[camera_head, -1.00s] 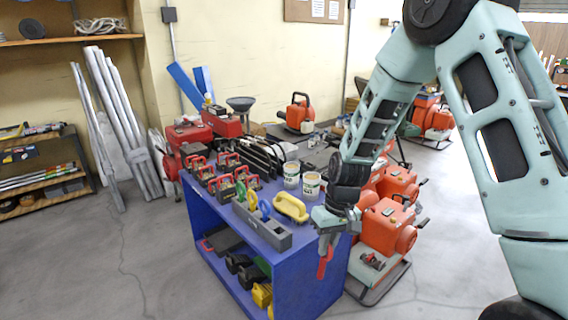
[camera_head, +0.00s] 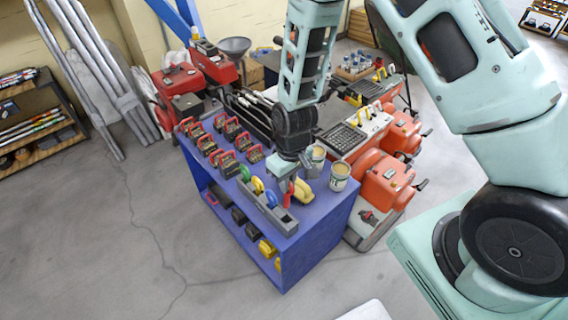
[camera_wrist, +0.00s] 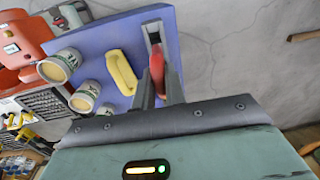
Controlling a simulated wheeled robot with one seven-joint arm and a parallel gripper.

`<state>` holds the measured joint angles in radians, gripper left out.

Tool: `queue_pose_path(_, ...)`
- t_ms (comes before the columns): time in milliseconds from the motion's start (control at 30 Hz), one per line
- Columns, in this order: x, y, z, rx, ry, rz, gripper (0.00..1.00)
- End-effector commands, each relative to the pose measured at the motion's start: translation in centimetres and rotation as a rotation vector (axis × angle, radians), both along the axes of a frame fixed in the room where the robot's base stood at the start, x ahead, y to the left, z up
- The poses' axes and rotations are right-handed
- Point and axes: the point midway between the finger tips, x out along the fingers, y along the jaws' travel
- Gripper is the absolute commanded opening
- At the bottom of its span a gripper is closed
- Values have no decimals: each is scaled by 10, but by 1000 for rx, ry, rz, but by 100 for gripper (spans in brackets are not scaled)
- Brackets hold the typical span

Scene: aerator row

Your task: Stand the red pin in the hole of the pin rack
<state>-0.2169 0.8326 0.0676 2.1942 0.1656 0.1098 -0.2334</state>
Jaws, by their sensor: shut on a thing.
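My gripper (camera_head: 288,180) is shut on the red pin (camera_head: 288,196) and points down over the near right end of the grey pin rack (camera_head: 268,212). In the wrist view the red pin (camera_wrist: 157,68) sits between the two fingers (camera_wrist: 160,88), its far end close to a dark square opening in the grey rack (camera_wrist: 154,28). Whether the tip is above the opening or inside it I cannot tell. Green, yellow and blue pins (camera_head: 271,198) stand in the rack left of the red pin.
A yellow handled tool (camera_head: 303,191) lies right beside the gripper on the blue bench (camera_head: 312,222). Several red-handled items (camera_head: 228,160) fill the bench's left part. Orange machines (camera_head: 382,180) stand to the right.

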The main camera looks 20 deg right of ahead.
Motion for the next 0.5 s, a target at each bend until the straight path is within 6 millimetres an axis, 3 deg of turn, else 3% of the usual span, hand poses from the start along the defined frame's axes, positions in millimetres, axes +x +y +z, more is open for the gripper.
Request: queue_pose_path(500, 0, 0, -17, 0, 0, 1, 0)
